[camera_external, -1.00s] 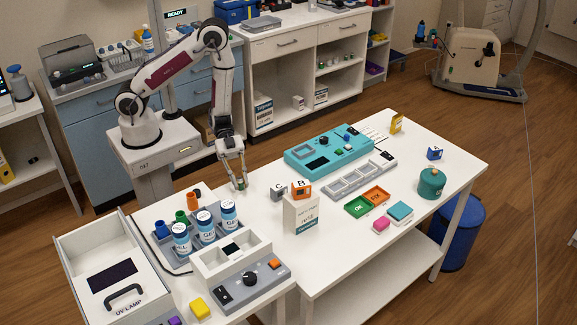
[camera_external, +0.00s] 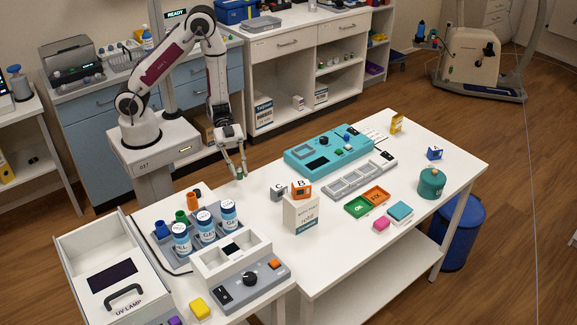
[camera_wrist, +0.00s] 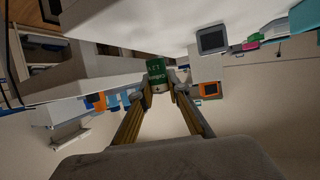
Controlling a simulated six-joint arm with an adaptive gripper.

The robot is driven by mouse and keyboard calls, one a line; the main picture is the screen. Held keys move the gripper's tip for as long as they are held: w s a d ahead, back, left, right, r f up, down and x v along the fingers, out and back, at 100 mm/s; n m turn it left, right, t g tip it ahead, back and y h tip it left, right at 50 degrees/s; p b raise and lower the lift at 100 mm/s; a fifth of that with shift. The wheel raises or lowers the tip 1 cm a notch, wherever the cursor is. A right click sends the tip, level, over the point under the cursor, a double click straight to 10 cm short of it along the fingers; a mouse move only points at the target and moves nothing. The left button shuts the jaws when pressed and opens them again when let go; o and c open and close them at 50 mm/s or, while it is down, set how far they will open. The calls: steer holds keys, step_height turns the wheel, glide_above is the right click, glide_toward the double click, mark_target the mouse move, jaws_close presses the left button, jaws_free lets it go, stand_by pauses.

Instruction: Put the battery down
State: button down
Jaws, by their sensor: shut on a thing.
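My gripper (camera_external: 239,174) is shut on a small green battery (camera_wrist: 156,74), which sits between the fingertips in the wrist view. In the external view the battery is a tiny greenish spot at the fingertips, partly hidden by them. The gripper points down over the back left edge area of the white table (camera_external: 259,199). Whether the battery touches the tabletop I cannot tell.
A teal device (camera_external: 328,149) lies behind right. Bare tabletop lies between.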

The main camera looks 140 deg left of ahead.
mark_target(239, 167)
steer(key=shift+r, duration=2.6)
steer(key=shift+w, duration=0.1)
steer(key=w+a+r+n+g+y, duration=0.1)
steer(key=w+a+r+n+y, duration=0.2)
steer(key=a, duration=0.9)
steer(key=w+a+r+n+g+y, duration=0.2)
steer(key=w+a+n+y, duration=0.4)
steer(key=a, duration=0.6)
steer(key=w+a+r+n+g+y, duration=0.2)
steer(key=w+a+n+y, duration=0.3)
steer(key=a, duration=0.7)
steer(key=shift+w+a+r+n+y, duration=0.35)
steer(key=shift+w+r+y, duration=0.25)
steer(key=shift+w+r, duration=0.45)
steer(key=w+d+f+n+g+y, duration=0.2)
steer(key=w+d+f+n+g, duration=0.1)
steer(key=f, duration=0.4)
steer(key=w+n+g, duration=0.1)
steer(key=w+g, duration=0.1)
steer(key=shift+w+d+f, duration=0.15)
steer(key=shift+w+d, duration=0.15)
steer(key=shift+d, duration=0.05)
